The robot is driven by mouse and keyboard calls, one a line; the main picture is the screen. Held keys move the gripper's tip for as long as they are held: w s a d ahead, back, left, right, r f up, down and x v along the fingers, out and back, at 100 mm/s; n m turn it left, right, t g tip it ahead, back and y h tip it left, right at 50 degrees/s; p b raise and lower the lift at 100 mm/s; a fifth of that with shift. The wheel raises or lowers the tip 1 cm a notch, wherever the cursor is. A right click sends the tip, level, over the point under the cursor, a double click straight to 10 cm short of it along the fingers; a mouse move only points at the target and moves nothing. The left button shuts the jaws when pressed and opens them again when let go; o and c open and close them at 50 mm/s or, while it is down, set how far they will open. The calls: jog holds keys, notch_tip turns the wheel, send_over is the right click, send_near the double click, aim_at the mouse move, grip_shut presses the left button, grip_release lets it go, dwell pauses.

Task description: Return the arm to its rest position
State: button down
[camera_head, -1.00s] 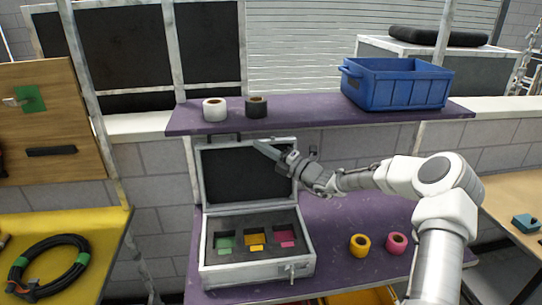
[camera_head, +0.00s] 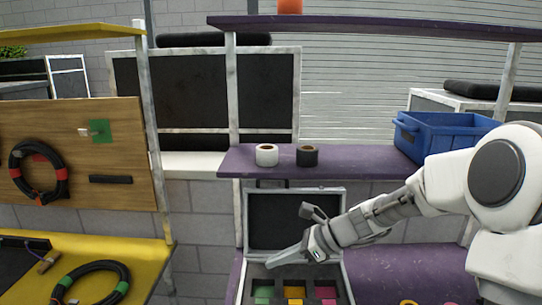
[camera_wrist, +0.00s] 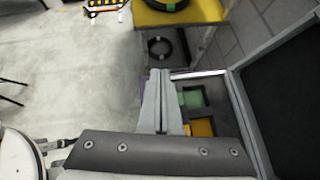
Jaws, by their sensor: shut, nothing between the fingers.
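My arm reaches in from the right, and my gripper (camera_head: 272,264) points left and downward in front of the open case (camera_head: 242,225). The fingers are shut with nothing between them. In the wrist view the closed fingers (camera_wrist: 158,75) show beside the case's dark foam, with a green block (camera_wrist: 192,98) and a yellow block (camera_wrist: 202,128) to their right. In the head view the green block (camera_head: 263,293), yellow block (camera_head: 295,293) and pink block (camera_head: 326,294) lie in the foam below the gripper.
A purple shelf (camera_head: 360,163) above the case holds a white tape roll (camera_head: 266,154), a black roll (camera_head: 307,155) and a blue crate (camera_head: 445,135). The purple bench (camera_head: 405,270) lies right of the case. A yellow bench (camera_head: 130,260) with coiled cable stands left.

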jog(key=s+d+r+n+t+h, duration=0.1)
jog(key=s+d+r+n+h, duration=0.1)
jog(key=s+d+n+h, duration=0.55)
jog(key=s+d+r+n+h, duration=0.25)
jog(key=s+d+n, duration=0.25)
jog(key=s+n, duration=0.6)
jog(key=s+r+n+t, duration=0.2)
jog(key=s+r, duration=0.4)
jog(key=shift+a+p, duration=0.2)
jog(key=shift+p, duration=0.25)
jog(key=shift+d, duration=0.1)
